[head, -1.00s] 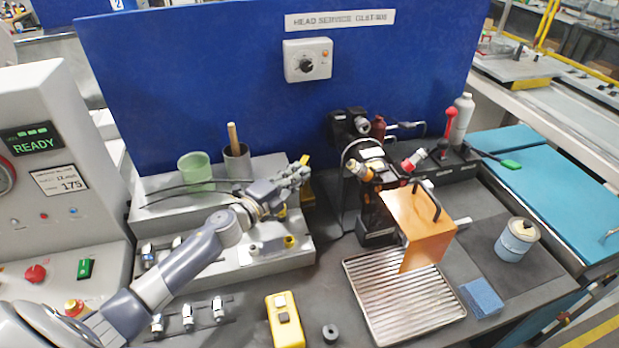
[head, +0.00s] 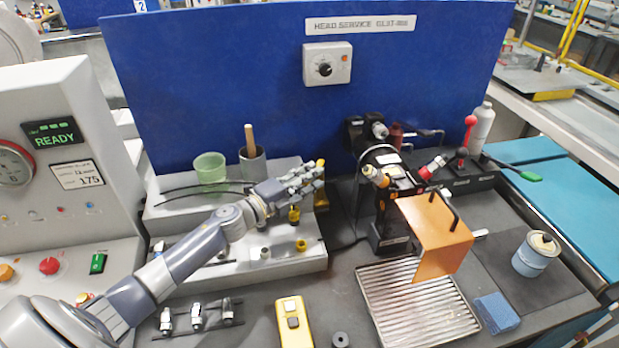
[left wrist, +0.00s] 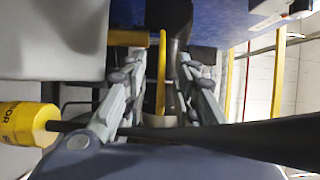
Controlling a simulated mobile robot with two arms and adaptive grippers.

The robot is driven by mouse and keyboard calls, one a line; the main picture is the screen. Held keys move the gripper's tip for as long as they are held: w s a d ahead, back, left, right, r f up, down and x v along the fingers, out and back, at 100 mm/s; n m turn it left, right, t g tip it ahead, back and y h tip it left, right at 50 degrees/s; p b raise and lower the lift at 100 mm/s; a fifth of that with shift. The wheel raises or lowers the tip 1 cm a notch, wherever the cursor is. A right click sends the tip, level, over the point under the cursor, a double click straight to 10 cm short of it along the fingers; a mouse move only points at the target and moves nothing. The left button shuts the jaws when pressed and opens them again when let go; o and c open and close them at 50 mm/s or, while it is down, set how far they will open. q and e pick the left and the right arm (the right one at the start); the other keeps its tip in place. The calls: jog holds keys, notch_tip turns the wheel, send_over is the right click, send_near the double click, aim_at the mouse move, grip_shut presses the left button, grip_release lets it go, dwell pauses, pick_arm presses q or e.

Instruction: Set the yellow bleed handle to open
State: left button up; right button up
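The yellow bleed handle (head: 320,164) shows only in part in the head view, behind my left fingertips, at the back right of the grey stepped block. In the left wrist view it is an upright yellow bar (left wrist: 161,75) between the two fingers, next to a dark upright post. My left gripper (head: 304,180) reaches over the block from the left. In the left wrist view the gripper (left wrist: 163,95) has its fingers apart, one on each side of the bar, with gaps visible. Whether a finger touches the bar is unclear. My right gripper is not in view.
The grey block (head: 285,264) carries yellow-topped fittings (head: 294,215), a green cup (head: 210,170) and a grey cup (head: 252,164). A black machine with an orange guard (head: 435,235) stands to the right. A yellow knob (left wrist: 25,124) shows beside the fingers in the left wrist view.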

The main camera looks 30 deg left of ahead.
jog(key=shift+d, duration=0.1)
pick_arm(q)
jog(key=v, duration=1.2)
